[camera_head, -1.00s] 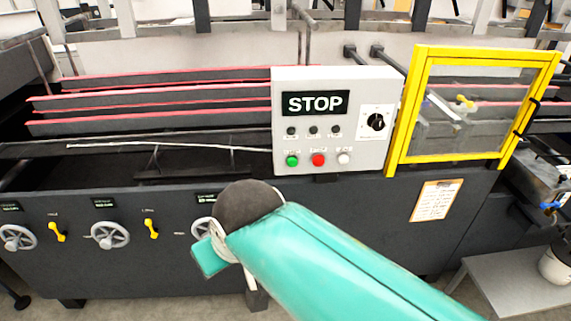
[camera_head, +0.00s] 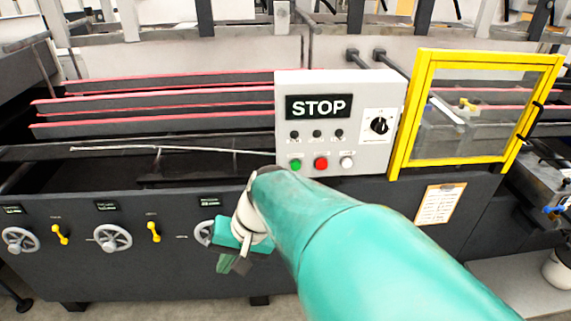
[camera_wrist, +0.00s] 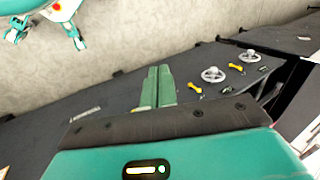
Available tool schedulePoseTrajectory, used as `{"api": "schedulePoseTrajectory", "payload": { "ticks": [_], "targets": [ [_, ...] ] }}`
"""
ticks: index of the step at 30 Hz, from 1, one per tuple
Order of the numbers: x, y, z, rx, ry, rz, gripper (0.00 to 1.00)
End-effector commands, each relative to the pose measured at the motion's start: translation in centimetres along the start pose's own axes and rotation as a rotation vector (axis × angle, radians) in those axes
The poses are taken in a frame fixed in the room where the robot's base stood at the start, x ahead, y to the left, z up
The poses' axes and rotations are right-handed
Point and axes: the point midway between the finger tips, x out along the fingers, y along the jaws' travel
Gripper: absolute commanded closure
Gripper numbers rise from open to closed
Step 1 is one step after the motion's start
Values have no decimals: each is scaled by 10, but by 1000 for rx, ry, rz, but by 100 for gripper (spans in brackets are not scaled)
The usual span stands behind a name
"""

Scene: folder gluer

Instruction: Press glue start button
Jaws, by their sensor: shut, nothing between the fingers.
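A light grey control panel (camera_head: 360,88) stands upright on the machine front. Its black display (camera_head: 319,107) reads STOP. Along its lower edge are a green button (camera_head: 296,163), a red button (camera_head: 321,163) and a white button (camera_head: 347,162); their labels are too small to read. My gripper (camera_head: 229,263) is below and left of the panel, low in front of the machine, apart from the buttons. In the wrist view, its two green fingers (camera_wrist: 158,84) are together and empty. No panel button is clear in that view.
A black rotary knob (camera_head: 379,125) is on the panel's right. A yellow-framed guard door (camera_head: 419,115) stands right of it. Handwheels (camera_head: 112,238) and yellow levers (camera_head: 154,231) line the machine front; they also appear in the wrist view (camera_wrist: 213,75). A paper notice (camera_head: 440,204) hangs below the door.

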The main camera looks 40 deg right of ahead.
Motion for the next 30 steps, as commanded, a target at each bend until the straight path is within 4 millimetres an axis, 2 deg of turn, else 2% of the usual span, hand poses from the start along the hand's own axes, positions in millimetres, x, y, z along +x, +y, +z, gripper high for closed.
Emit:
{"api": "schedulePoseTrajectory", "payload": {
  "ticks": [4,8,10,14,15,18,21,24,30],
  "targets": [
    [12,14,-37,278,-44,-216,100],
    [11,34,-78,506,-26,-438,100],
    [6,50,-103,625,4,-566,100],
    [-11,95,-148,835,102,-811,100],
    [-18,111,-160,893,140,-883,100],
    [-34,152,-183,1010,237,-1036,100],
    [-46,181,-196,1082,311,-1134,100],
    [-52,196,-201,1114,350,-1181,100],
    [-53,200,-202,1123,361,-1193,100]
  ]
}}
